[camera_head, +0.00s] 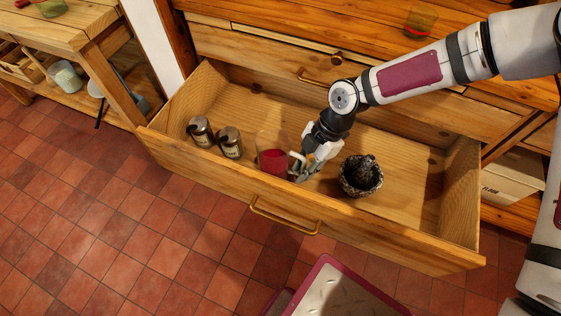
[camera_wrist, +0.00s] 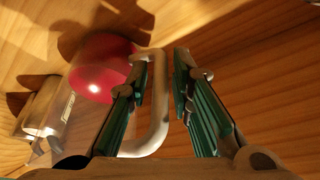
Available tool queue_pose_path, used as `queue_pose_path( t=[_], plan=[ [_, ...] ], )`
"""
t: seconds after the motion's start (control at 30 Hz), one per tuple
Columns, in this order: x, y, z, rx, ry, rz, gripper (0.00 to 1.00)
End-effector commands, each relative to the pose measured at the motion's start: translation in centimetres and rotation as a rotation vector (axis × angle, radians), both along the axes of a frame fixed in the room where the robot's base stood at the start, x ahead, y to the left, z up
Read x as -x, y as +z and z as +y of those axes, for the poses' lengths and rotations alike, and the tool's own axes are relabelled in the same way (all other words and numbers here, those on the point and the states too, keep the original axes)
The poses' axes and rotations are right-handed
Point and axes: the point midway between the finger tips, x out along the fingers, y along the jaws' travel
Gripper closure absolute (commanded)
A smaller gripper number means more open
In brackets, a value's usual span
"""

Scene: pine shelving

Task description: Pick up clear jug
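The clear jug (camera_head: 272,157) stands in the open drawer near its front wall, with something red in its lower part and a pale handle on its right side. In the wrist view the jug (camera_wrist: 98,75) is at the upper left, and its handle (camera_wrist: 160,125) shows between the two fingers. My gripper (camera_head: 306,168) reaches down into the drawer just right of the jug. In the wrist view my gripper (camera_wrist: 164,75) is open, with its green-padded fingers on either side of the handle. The left finger looks close to the handle; I cannot tell whether it touches.
Two small lidded jars (camera_head: 231,142) stand left of the jug. A dark stone mortar (camera_head: 361,177) stands close to the gripper's right. The drawer's front wall (camera_head: 210,178) with its brass handle is close in front. The drawer's right end is bare.

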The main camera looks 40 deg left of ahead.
Motion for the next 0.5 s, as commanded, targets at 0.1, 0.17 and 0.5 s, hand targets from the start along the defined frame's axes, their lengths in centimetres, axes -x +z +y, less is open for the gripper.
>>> queue_pose_path(
  t=[0.1,0.17,0.5],
  plan=[
    [0.00,0.07,0.00,0.000,0.000,0.000,0.86],
    [0.00,0.08,0.00,0.000,0.000,0.000,1.00],
    [-0.01,0.13,0.06,-0.001,0.001,-0.001,1.00]
  ],
)
